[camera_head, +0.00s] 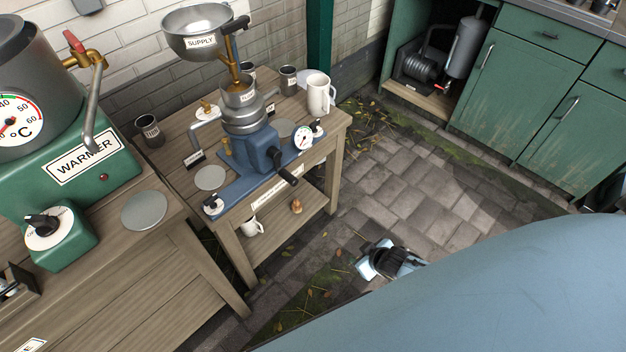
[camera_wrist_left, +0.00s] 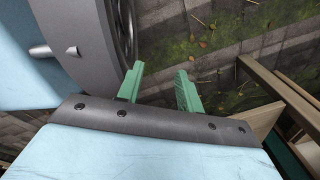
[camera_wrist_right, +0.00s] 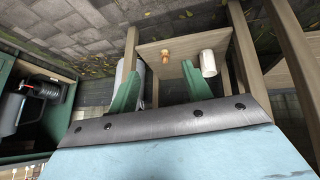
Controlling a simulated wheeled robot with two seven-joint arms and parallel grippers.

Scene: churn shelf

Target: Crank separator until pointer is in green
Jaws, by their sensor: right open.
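The separator (camera_head: 262,150) stands on a blue base on a small wooden table, with a metal supply bowl (camera_head: 200,32) above it. Its crank has a black handle (camera_head: 288,176) that sticks out over the table's front edge. A small round dial (camera_head: 303,138) is beside it; its pointer is too small to read. My right gripper (camera_head: 378,262) is low over the paving, right of the table and apart from the crank. In the right wrist view my right gripper (camera_wrist_right: 162,92) is open and empty, facing the lower shelf. My left gripper (camera_wrist_left: 158,88) is open and empty in the left wrist view, outside the head view.
A white jug (camera_head: 319,94) stands on the tabletop. A green warmer (camera_head: 75,170) stands on the left bench. Green cabinets (camera_head: 525,95) are at the right. The paving (camera_head: 400,190) between is clear.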

